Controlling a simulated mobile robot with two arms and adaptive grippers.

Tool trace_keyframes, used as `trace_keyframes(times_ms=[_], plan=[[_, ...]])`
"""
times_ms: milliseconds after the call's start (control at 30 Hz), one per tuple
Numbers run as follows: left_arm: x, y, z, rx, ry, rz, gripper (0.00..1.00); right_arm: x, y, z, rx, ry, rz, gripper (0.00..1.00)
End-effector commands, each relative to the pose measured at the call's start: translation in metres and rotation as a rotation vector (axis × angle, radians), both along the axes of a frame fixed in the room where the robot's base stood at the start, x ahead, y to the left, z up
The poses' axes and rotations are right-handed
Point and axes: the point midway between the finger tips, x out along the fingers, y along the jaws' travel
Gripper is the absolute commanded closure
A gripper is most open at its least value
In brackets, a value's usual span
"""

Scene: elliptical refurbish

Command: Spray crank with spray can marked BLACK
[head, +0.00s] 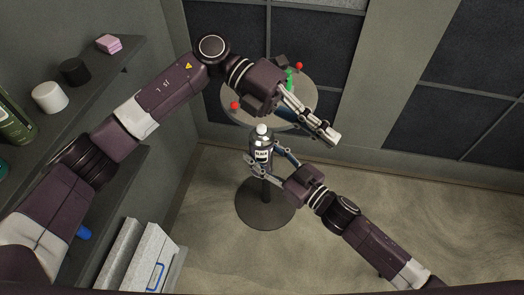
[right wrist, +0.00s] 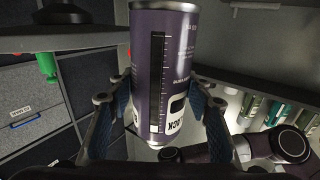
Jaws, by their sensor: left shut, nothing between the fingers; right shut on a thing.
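The spray can (head: 262,147) is dark with a white top and a label; it stands about upright in front of the round stand. My right gripper (head: 268,163) is shut around its body. In the right wrist view the can (right wrist: 165,60) appears inverted between the finger pads, its label partly readable. My left gripper (head: 326,133) is shut and empty, above the stand's right front edge. Two red knobs (head: 235,105) (head: 299,66) show at the round top, with dark parts between; these may belong to the crank, mostly hidden by my left arm.
The round stand top (head: 232,88) has a pole and a round base (head: 265,215). A green object (head: 289,78) is on it. Shelves at left hold a white jar (head: 49,97), a black jar (head: 74,71) and pink blocks (head: 108,43). White boxes (head: 150,255) stand below. Floor at right is clear.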

Motion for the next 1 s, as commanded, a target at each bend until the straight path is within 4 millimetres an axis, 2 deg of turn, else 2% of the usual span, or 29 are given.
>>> trace_keyframes(times_ms=[167, 333, 600, 800, 1000], plan=[[0.008, 0.009, -0.015, 0.276, -0.201, -0.088, 1.0, 0.0, 0.0, 0.002, 0.003, -0.003, 0.001, 0.83], [0.035, 0.036, -0.022, 0.557, -0.386, -0.112, 1.0, 0.0, 0.0, 0.002, 0.003, -0.003, 0.001, 0.83], [0.088, 0.093, -0.003, 0.926, -0.613, -0.065, 1.0, 0.0, 0.0, 0.002, 0.003, -0.003, 0.001, 0.83], [0.106, 0.114, 0.01, 1.044, -0.681, -0.03, 1.0, 0.0, 0.0, 0.002, 0.003, -0.003, 0.001, 0.83], [0.108, 0.117, 0.0, 1.06, -0.686, -0.027, 1.0, 0.0, 0.0, 0.002, 0.003, -0.003, 0.001, 0.83]])
